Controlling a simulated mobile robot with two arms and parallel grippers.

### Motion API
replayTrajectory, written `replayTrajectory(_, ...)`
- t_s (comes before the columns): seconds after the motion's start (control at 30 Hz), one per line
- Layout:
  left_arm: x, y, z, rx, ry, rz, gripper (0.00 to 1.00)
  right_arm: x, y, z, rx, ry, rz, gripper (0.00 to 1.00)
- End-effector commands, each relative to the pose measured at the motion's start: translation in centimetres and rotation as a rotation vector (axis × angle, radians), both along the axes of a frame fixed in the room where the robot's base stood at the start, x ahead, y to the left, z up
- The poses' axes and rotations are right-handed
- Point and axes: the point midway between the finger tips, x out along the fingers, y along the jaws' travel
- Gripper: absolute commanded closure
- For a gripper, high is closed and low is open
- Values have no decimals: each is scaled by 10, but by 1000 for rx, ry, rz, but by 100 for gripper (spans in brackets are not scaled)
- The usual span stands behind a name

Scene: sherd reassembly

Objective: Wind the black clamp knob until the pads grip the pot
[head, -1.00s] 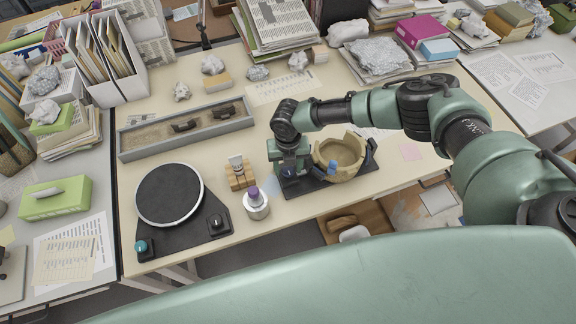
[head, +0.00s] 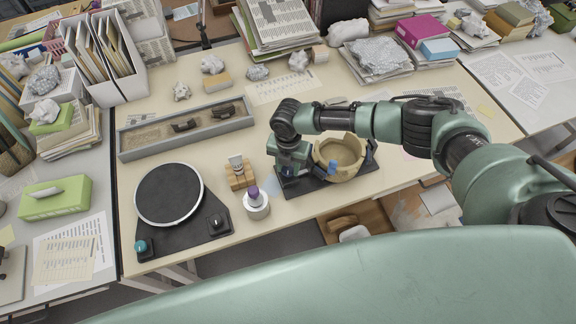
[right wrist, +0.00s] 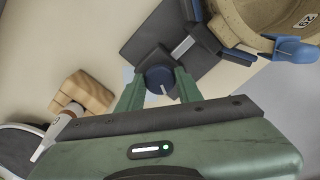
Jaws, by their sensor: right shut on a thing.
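In the head view my right gripper (head: 291,172) is at the left end of the black clamp base (head: 312,186) and hides the knob. The tan pot (head: 338,152), with a broken, uneven rim, sits upright on the clamp. A blue pad (right wrist: 292,48) shows against or very near the pot's side; I cannot tell whether it touches. My left gripper is not in view.
A wooden block (head: 240,176) and a white jar with a purple top (head: 256,203) stand left of the clamp. Further left is a dark turntable (head: 169,193). A grey sand tray (head: 187,128) lies behind. The table's front edge is close to the clamp.

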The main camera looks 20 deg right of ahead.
Motion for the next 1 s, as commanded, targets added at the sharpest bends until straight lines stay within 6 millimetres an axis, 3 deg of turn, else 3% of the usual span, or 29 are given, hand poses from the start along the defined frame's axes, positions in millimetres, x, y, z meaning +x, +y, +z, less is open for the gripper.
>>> replayTrajectory(1.0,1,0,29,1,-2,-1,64,-1,0,2,0,1,-970,100)
